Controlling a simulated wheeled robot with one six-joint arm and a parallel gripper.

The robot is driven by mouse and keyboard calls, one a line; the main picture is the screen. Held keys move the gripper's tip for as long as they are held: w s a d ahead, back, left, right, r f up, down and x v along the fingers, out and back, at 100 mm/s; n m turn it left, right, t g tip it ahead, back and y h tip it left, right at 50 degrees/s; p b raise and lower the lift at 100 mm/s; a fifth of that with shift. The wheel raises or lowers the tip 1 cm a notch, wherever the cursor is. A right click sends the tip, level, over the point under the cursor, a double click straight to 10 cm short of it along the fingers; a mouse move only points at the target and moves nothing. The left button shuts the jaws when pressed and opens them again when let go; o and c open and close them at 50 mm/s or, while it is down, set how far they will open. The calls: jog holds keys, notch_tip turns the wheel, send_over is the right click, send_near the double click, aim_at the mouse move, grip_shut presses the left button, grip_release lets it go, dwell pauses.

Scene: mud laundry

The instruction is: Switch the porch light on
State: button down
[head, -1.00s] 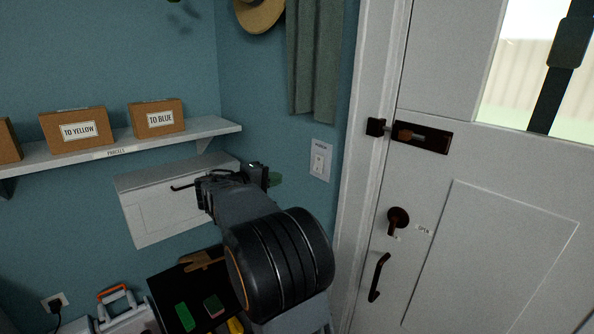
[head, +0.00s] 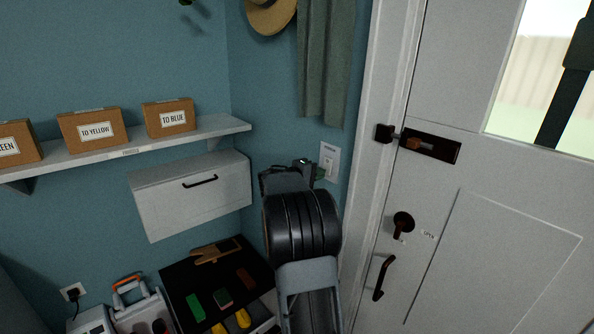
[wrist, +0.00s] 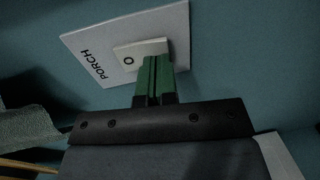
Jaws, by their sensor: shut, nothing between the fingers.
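The porch light switch (head: 329,158) is a white wall plate between the cabinet and the door frame. In the wrist view the plate (wrist: 87,44) reads "PORCH" and looks tilted. Its raised rocker (wrist: 128,57) shows an "O" at one end; the other end is hidden behind the fingers. My gripper (head: 319,173) is at the lower edge of the plate. In the wrist view its green fingers (wrist: 154,68) are shut together with nothing between them, their tips overlapping the rocker. I cannot tell whether they touch it or how the rocker is tipped.
The white door (head: 490,240) and its frame stand close on the right. A grey-green cloth (head: 325,65) hangs above the switch. A white wall cabinet (head: 190,195) and a parcel shelf (head: 120,150) are left. A black-topped unit (head: 185,275) with small items stands below.

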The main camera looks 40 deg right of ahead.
jog(key=shift+d, duration=0.35)
jog(key=a+f+b, duration=0.2)
jog(key=a+b, duration=0.6)
jog(key=a, duration=0.5)
jog(key=shift+w+a+h, duration=0.3)
jog(key=shift+w+h, duration=0.1)
jog(key=shift+w, duration=0.05)
dwell(0.6)
